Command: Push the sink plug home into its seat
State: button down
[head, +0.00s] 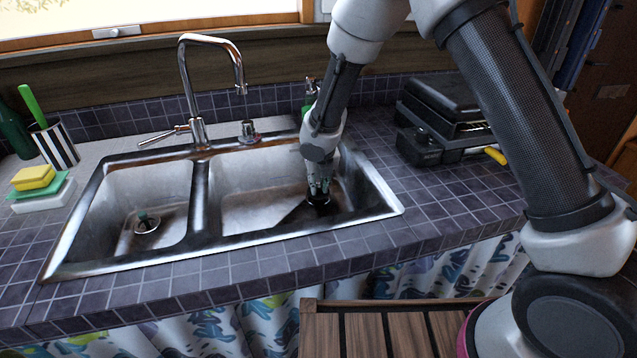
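The double sink (199,236) is set in a dark tiled counter. My gripper (319,192) reaches down into the right basin, with its fingertips at a dark round plug or drain (319,201) on the basin floor. I cannot tell whether the fingers are open or shut, or whether they touch the plug. How deep the plug sits in its seat is hidden by the fingers and shadow. In the left basin, a drain (146,223) with a metal rim has a small dark green piece (143,215) standing at its middle.
The tall faucet (185,80) and its lever (165,136) rise behind the divider. A green bottle (309,95) stands behind my wrist. Sponges (34,178) and a striped cup (57,146) are at left; a black case (440,115) is at right.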

jog(key=shift+f, duration=0.85)
jog(key=c, duration=1.3)
grip_release()
